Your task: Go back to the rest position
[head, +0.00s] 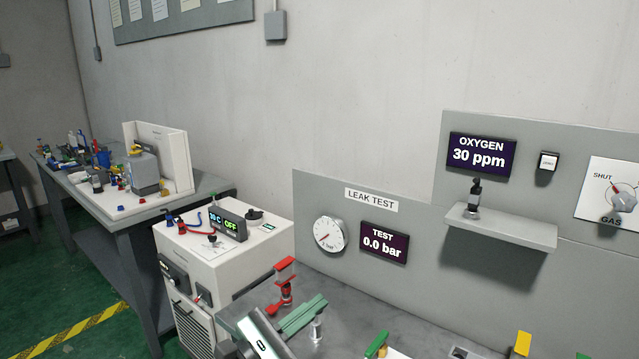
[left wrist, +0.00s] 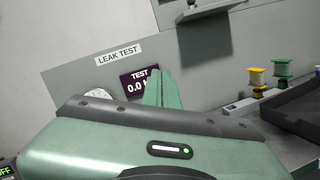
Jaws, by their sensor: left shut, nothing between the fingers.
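My left gripper (head: 318,302) is low in the middle of the head view, above the grey bench (head: 365,295). Its two green fingers lie together, shut and empty. The left wrist view shows the same fingers (left wrist: 160,90) pointing toward the leak test panel, in front of the dark test display. The green wrist housing fills the lower part of that view. My right gripper is in neither view.
A red-handled valve (head: 284,285) stands close to the left gripper, beside the white machine (head: 230,255). A green handle (head: 377,344) is right of it. A dark tray (left wrist: 293,108) and green and yellow spools (left wrist: 257,78) are at the right in the wrist view. A shelf (head: 500,232) juts from the panel.

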